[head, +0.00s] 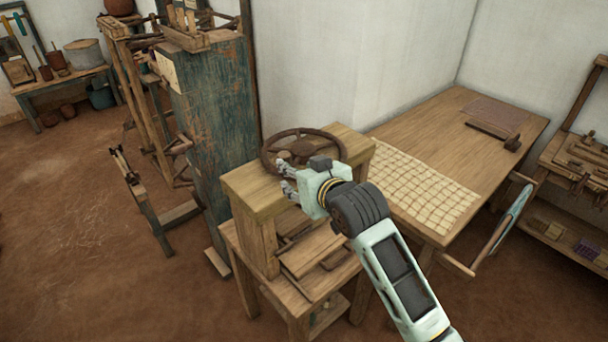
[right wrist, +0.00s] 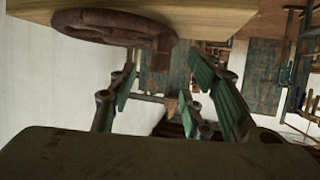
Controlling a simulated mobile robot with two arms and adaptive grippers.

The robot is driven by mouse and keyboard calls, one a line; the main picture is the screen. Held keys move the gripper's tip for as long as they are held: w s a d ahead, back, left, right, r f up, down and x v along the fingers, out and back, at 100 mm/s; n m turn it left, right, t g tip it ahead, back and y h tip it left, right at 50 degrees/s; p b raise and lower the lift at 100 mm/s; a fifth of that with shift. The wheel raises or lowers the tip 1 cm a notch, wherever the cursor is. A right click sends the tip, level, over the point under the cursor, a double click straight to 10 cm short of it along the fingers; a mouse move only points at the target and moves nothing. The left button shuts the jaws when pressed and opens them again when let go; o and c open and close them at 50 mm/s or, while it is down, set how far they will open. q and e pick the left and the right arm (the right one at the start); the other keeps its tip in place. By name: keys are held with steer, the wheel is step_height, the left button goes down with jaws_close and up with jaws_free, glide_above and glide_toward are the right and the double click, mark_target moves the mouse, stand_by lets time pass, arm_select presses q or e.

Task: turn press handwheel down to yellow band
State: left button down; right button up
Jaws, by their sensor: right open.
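The press handwheel (head: 303,148) is a dark brown spoked wheel lying flat on top of the wooden press (head: 258,201). My right gripper (head: 283,178) is at the near side of the wheel, by its rim, with its fingers pointing left. In the right wrist view the wheel (right wrist: 105,25) shows at the top, with a stubby brown part below its rim. The open fingers (right wrist: 160,103) have nothing between them, and the wheel appears apart from them. My gripper and wrist hide part of the near rim. I cannot make out the yellow band. My left gripper is out of view.
A blue-green post (head: 215,110) of the loom frame stands close left of the press. A wooden table (head: 455,128) with a gridded cloth (head: 422,187) is at the right. Boards lie on the press's lower shelf. The floor at the left front is open.

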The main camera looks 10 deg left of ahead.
steer(key=shift+v, duration=1.25)
steer(key=shift+f, duration=0.1)
